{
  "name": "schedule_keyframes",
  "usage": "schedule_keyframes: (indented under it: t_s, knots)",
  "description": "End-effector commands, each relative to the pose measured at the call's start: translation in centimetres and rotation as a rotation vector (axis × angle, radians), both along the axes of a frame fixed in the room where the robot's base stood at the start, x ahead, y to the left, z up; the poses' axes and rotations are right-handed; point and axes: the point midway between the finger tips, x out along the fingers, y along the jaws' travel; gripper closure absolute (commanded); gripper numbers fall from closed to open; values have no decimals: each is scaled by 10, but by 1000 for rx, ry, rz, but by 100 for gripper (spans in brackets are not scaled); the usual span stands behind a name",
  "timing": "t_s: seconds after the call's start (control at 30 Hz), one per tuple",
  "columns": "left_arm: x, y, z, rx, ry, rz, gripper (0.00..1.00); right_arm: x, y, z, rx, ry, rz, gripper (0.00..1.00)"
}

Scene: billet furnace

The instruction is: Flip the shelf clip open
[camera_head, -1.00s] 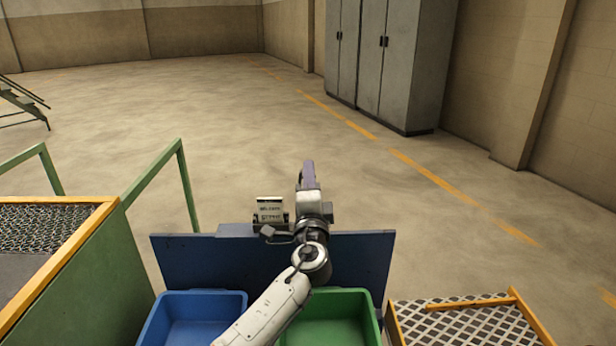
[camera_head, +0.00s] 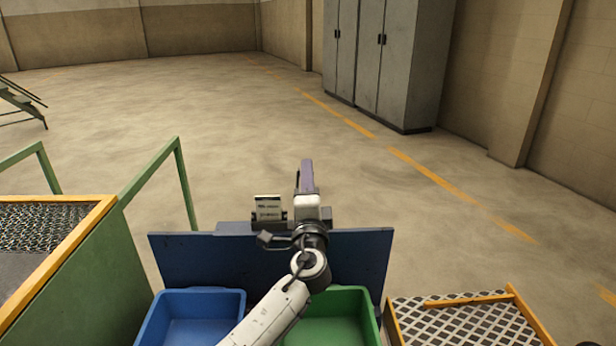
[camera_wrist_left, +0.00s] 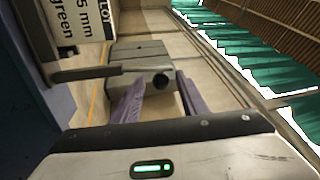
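A label card (camera_head: 268,207) stands in a dark holder on the upper edge of the blue panel (camera_head: 200,262). Its print, partly cut off, includes "LOT", "5 mm" and "green" in the left wrist view (camera_wrist_left: 78,22). A dark bar (camera_wrist_left: 88,75) runs along the card's edge there; I cannot tell whether it is the clip's flap. My left gripper (camera_head: 307,172) is just right of the card, above the panel. Its two purple fingers are apart with nothing visibly held between them (camera_wrist_left: 158,88). My right gripper is not in view.
A blue bin (camera_head: 240,300) and a green bin (camera_head: 372,312) stand before the panel. A green railing (camera_head: 150,175) and yellow-edged platform (camera_head: 110,215) are left. A yellow-framed grating (camera_head: 465,322) is right. Grey cabinets (camera_head: 385,60) stand far back, with open floor between.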

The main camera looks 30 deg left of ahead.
Motion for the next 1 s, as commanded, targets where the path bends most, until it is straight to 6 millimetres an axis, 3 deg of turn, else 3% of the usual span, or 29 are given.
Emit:
schedule_keyframes:
  t_s: [0.2, 0.43, 1.0]
  knots:
    - [-38, -23, -12, -3, 3, -3, 60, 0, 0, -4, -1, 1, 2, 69]
    - [-66, -39, -17, -2, 2, -1, 60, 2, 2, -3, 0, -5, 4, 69]
    - [-72, -42, -17, -1, 2, 0, 60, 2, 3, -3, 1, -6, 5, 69]
